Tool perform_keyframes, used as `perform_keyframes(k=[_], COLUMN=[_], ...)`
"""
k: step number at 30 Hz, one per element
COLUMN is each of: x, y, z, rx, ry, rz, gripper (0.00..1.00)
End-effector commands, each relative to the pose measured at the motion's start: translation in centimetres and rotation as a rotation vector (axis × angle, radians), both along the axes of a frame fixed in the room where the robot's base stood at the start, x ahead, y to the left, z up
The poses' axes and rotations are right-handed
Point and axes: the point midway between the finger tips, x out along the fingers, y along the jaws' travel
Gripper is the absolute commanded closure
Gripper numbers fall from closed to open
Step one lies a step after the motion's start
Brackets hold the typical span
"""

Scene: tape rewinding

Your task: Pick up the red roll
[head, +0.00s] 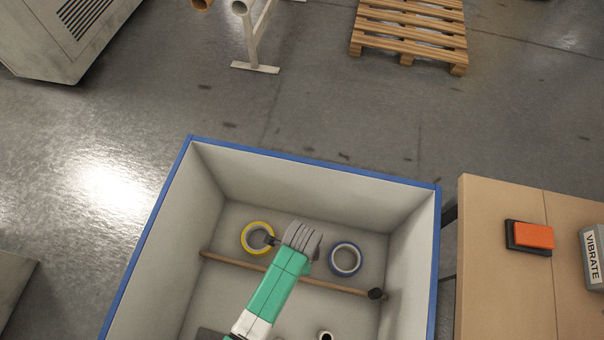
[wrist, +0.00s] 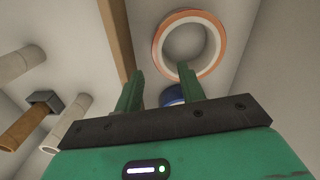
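The red roll (wrist: 188,46), an orange-red ring with a pale inside, lies flat on the bin floor in the wrist view, ahead of the fingertips. I cannot make it out in the head view. My gripper (wrist: 161,70) is open, its two green fingers apart and nothing held. The red roll is beyond the fingers, apart from them. A blue roll (wrist: 172,95) shows partly between and behind the fingers; it also shows in the head view (head: 345,260). My teal arm reaches into the bin and covers part of its floor.
The bin (head: 330,175) has high grey walls with a blue rim. Inside lie a yellow roll (head: 258,238), a long wooden stick (head: 335,287) and a pale tube (head: 326,336).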

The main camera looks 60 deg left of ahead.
Motion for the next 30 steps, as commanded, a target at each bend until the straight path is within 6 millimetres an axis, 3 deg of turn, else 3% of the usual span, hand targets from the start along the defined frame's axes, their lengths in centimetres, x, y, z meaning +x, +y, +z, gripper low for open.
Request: perform_keyframes(k=[1, 8, 15, 21, 23, 27, 30], x=[0.0, -0.1, -0.5, -0.4, -0.4, -0.4, -0.4], y=[0.0, 0.0, 0.0, 0.0, 0.0, 0.0, 0.0], z=[-1.1, -2.3, -6.4, -6.3, -6.3, -6.3, -6.3], rx=[-0.001, 0.001, 0.000, 0.002, 0.002, 0.002, 0.002], ry=[0.001, -0.001, -0.001, -0.003, -0.003, -0.003, -0.003], rz=[0.000, 0.000, 0.001, 0.000, 0.000, 0.000, 0.000], gripper=[0.61, 0.61, 0.61, 0.61, 0.69, 0.96, 1.00])
